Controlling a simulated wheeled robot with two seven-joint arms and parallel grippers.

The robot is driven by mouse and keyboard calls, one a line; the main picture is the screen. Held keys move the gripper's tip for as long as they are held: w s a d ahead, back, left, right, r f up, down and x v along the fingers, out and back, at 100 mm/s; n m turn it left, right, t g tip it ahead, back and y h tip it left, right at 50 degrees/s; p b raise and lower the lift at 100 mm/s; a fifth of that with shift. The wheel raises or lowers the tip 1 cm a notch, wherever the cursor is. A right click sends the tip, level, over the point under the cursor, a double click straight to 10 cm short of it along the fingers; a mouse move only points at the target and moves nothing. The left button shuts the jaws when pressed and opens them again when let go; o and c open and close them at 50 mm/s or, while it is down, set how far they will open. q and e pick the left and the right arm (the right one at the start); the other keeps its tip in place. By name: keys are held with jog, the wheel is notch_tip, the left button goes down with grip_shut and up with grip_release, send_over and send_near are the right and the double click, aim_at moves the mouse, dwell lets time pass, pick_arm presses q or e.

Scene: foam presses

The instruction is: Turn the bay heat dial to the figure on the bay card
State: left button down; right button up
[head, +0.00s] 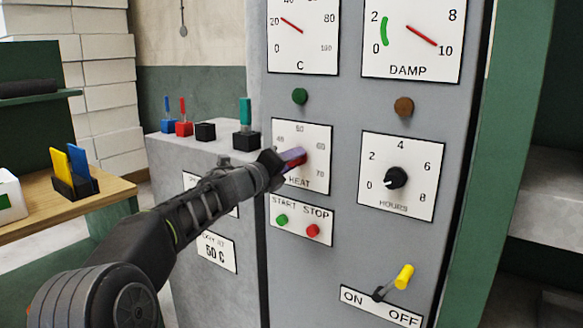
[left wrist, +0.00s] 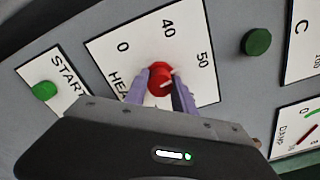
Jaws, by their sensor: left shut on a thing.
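The red heat dial (left wrist: 160,78) sits on a white plate marked HEAT (head: 318,150) on the grey cabinet front. The bay card (head: 215,252) reads 50 C, on the lower grey box at left. My right gripper is not in view.
A START/STOP plate with a green button (head: 282,219) and a red button (head: 312,231) is just below the heat plate. The HOURS dial (head: 396,178) is to the right. A yellow-handled ON/OFF lever (head: 403,277) is lower right. Small levers (head: 245,115) stand on the box top.

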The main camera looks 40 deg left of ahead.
pick_arm(q)
jog(key=shift+f+m, duration=0.15)
jog(key=shift+m, duration=0.45)
jog(key=shift+b, duration=0.3)
jog(key=c, duration=1)
grip_release()
jog(key=shift+c, duration=0.2)
jog(key=shift+s, duration=0.1)
jog(key=s, duration=0.7)
jog(key=shift+s, duration=0.3)
jog(key=shift+d, duration=0.1)
